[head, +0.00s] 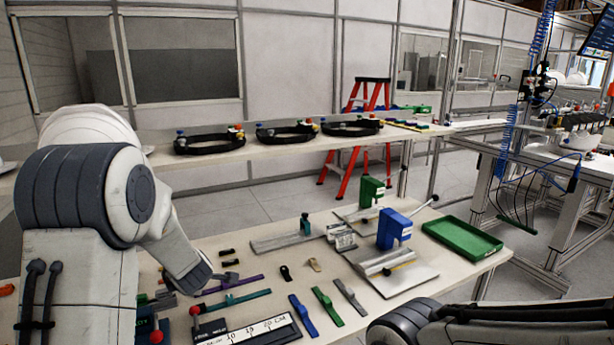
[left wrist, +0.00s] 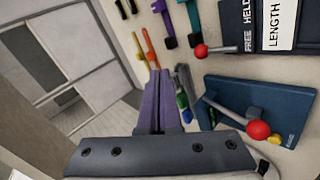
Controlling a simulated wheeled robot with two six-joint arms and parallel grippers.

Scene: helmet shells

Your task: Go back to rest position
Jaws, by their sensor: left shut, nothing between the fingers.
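My left gripper (left wrist: 166,80) shows in the left wrist view with its two purple fingers together and nothing between them. It points over the workbench (head: 285,244), above loose tools. In the head view my left arm reaches in from the left and bends down over the near left of the bench; I cannot make out its fingertips there. My right arm crosses the bottom right corner of the head view, and its gripper is outside the picture.
A blue block fixture (head: 394,229) and a green tray (head: 461,239) stand on the right of the bench. A red-knobbed lever device (left wrist: 250,115) is right of my left fingers. Black rings (head: 209,144) sit on the back shelf.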

